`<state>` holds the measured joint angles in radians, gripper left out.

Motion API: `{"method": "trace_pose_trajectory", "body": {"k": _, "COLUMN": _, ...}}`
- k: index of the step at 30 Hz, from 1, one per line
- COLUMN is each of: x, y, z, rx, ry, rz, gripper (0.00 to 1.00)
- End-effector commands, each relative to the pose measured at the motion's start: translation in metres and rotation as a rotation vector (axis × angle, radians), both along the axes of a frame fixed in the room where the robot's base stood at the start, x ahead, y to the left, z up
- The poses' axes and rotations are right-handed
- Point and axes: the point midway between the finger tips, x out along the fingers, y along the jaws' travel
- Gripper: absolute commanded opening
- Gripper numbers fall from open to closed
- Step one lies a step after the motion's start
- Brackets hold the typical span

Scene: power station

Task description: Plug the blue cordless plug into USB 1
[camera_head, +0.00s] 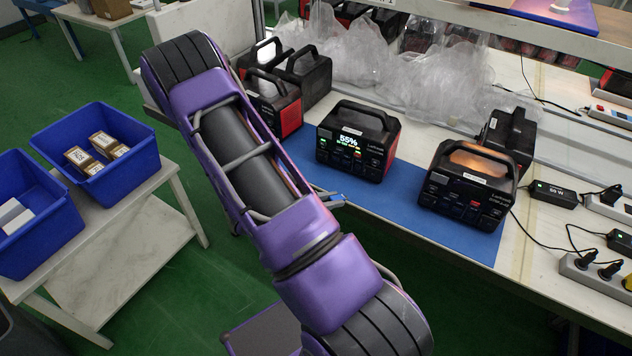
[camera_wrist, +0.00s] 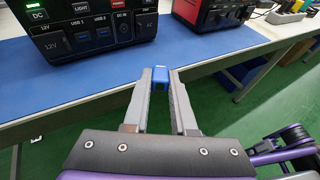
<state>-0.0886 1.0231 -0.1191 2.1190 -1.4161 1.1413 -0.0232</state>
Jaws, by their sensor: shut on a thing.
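The blue cordless plug (camera_wrist: 160,78) is between the fingertips of my gripper (camera_wrist: 161,84) in the wrist view, and the fingers are shut on it. A black power station (camera_wrist: 92,25) stands ahead and to the left of the plug. Its panel carries the labels USB 1 (camera_wrist: 81,36) and USB 2. The plug is apart from this panel, over the front part of the blue mat. In the head view my gripper (camera_head: 336,199) is small, just in front of a power station (camera_head: 357,142) whose display reads 55%. My arm hides part of the table.
The blue mat (camera_head: 408,214) lies on the white table. Another power station (camera_head: 468,184) stands to the right, with chargers and a power strip (camera_head: 598,272) beyond. More stations and clear plastic bags (camera_head: 345,55) are behind. Blue bins (camera_head: 95,150) stand on a side table.

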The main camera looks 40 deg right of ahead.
Motion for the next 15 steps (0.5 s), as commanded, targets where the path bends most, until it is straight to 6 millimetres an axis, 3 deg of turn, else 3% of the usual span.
{"method": "trace_pose_trajectory", "body": {"k": 6, "x": 0.038, "y": -0.006, "z": 0.003, "rx": -0.239, "ry": -0.009, "rz": 0.394, "gripper": 0.0}}
{"method": "trace_pose_trajectory", "body": {"k": 15, "x": 0.061, "y": 0.001, "z": -0.001, "rx": -0.33, "ry": -0.06, "rz": 0.578, "gripper": 0.0}}
